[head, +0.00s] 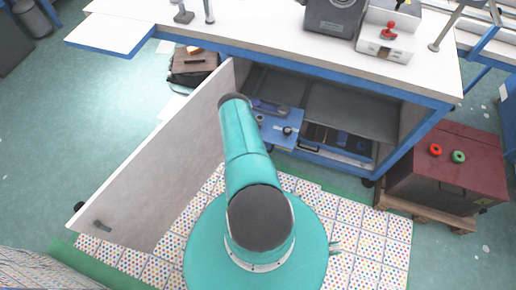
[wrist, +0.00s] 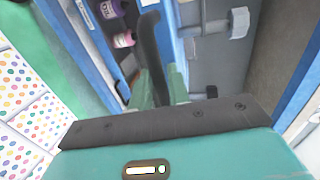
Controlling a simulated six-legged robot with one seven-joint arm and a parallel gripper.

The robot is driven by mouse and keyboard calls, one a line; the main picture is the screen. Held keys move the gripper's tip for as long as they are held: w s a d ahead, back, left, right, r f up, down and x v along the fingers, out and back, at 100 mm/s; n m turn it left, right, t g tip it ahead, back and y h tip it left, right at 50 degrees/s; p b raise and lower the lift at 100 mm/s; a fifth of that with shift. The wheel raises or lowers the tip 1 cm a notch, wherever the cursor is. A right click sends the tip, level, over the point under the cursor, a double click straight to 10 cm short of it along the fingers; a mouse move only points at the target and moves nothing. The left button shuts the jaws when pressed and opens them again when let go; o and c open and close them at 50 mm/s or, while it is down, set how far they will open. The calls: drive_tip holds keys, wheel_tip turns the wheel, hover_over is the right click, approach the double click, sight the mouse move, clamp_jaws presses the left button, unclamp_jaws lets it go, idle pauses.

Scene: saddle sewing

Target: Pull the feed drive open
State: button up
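No part is clearly marked as the feed drive. In the head view, a blue pulled-out unit (head: 270,132) with a dark knob (head: 287,131) shows in the open cabinet under the bench, just beyond my arm. My gripper is hidden there by my arm. In the wrist view, the green fingers of my gripper (wrist: 161,88) stand on either side of a dark curved bar (wrist: 148,45), in front of a blue panel (wrist: 172,40). Whether the fingers press on the bar cannot be told. To the right is a grey face (wrist: 215,50) with a light knob (wrist: 239,22).
The cabinet door (head: 150,165) stands wide open on the left. A dark red box (head: 450,165) is on the right. The white bench top (head: 260,25) overhangs the cabinet. Small bottles (wrist: 122,40) stand left of the blue panel. Open floor lies at far left.

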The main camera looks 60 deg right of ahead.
drive_tip(key=v, duration=1.3)
drive_tip(key=shift+a, duration=0.4)
drive_tip(key=shift+s+r, duration=0.1)
drive_tip(key=shift+s, duration=0.1)
